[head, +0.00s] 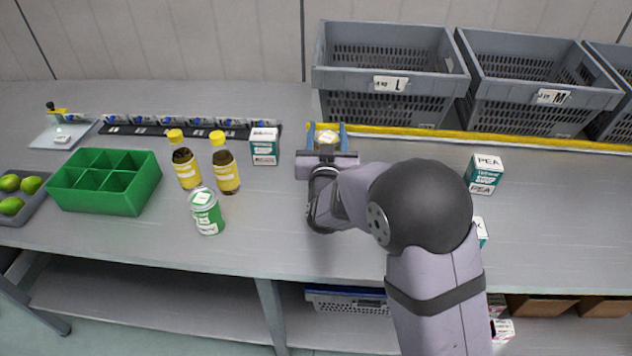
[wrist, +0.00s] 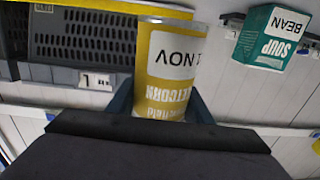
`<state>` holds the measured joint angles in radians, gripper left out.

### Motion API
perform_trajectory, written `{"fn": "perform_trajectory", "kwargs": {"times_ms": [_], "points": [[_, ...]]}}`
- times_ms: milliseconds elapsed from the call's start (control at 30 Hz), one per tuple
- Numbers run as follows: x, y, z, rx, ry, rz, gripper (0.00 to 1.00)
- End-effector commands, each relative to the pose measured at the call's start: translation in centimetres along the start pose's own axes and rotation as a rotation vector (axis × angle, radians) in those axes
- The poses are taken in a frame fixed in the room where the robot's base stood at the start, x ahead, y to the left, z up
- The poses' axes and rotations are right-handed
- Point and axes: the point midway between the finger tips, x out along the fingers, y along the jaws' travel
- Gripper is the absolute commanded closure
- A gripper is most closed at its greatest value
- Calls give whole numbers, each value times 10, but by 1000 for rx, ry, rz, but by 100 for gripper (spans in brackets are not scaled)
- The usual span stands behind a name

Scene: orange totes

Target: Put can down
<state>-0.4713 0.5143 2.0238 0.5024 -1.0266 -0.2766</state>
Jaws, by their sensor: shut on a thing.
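My gripper (head: 327,141) is shut on a yellow sweetcorn can (wrist: 168,68), its two blue fingers on either side of the can. In the head view the can's pale top (head: 327,136) shows between the fingers, near the back of the bench, in front of the yellow strip. The rest of the can is hidden there by my gripper. Whether its base touches the bench cannot be told. In the wrist view its label shows upside down.
A teal and white soup box (head: 264,147) stands left of my gripper; it also shows in the wrist view (wrist: 273,38). Two yellow-capped bottles (head: 226,166) and a green divided tray (head: 105,181) stand further left. Grey crates (head: 390,82) line the back right. Bench right of centre holds boxes (head: 485,173).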

Motion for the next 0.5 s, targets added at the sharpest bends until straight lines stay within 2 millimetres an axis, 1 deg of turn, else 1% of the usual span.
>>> {"fn": "perform_trajectory", "kwargs": {"times_ms": [33, 100, 200, 300, 400, 500], "points": [[12, -4, -9, 4, 11, -1, 91], [23, -12, -26, 5, 13, -8, 91], [34, -19, -51, 6, 12, -16, 91], [39, -23, -68, 3, 9, -22, 91], [42, -26, -77, 2, 6, -26, 91], [43, -28, -81, 1, 5, -30, 91]]}}
